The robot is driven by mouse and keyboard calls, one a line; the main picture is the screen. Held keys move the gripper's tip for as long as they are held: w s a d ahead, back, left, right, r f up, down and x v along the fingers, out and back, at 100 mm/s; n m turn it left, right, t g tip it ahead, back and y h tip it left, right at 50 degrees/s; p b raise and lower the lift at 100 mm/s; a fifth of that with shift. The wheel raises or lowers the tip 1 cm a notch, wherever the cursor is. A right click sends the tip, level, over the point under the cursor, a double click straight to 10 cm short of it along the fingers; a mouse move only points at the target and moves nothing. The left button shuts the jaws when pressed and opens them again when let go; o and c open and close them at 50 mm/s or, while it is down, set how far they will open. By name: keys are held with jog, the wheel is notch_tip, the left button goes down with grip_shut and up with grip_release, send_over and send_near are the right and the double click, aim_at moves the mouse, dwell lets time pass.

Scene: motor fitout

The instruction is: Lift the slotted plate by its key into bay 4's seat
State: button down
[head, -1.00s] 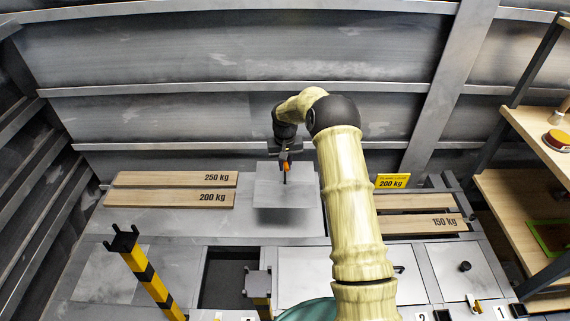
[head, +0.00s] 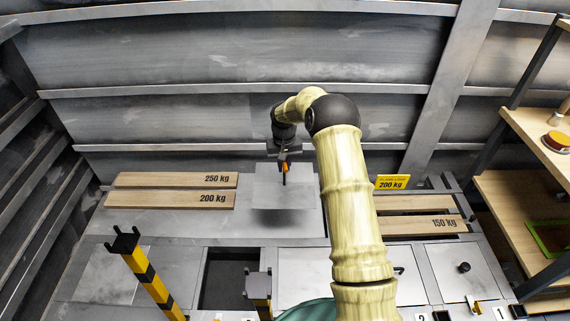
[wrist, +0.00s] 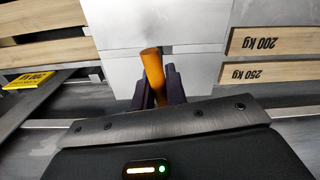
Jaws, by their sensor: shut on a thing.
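The slotted plate (head: 272,195) is a square light-grey sheet at the back middle of the bench in the head view. A soft shadow along its front edge suggests that it is off the surface. My gripper (head: 284,166) is above the plate, shut on the orange key (wrist: 153,72), which also shows in the head view (head: 285,168). In the wrist view the key stands tilted between the two dark fingers (wrist: 157,88), with the pale plate (wrist: 195,75) behind it. The key's lower end is hidden. I cannot tell which bay is number 4.
A dark open bay (head: 222,285) lies at the front, beside a yellow-black post (head: 150,285) and a short post (head: 258,285). Weight-marked planks (head: 170,198) lie left, more planks (head: 420,224) right. A yellow sign (head: 392,181) stands behind. Shelves (head: 535,140) stand far right.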

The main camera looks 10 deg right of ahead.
jog(key=shift+s+a+r, duration=0.1)
jog(key=shift+s+a, duration=0.15)
jog(key=shift+a, duration=0.05)
jog(key=shift+s+a, duration=0.15)
jog(key=shift+s+a, duration=1.7)
jog(key=shift+s+a, duration=0.15)
jog(key=s+a, duration=0.6)
jog(key=a, duration=0.1)
jog(key=shift+s, duration=0.4)
dwell(2.0)
jog(key=shift+s+a, duration=0.15)
jog(key=shift+s, duration=0.05)
dwell(0.4)
jog(key=s+a, duration=0.4)
jog(key=shift+s+a, duration=0.25)
dwell(1.5)
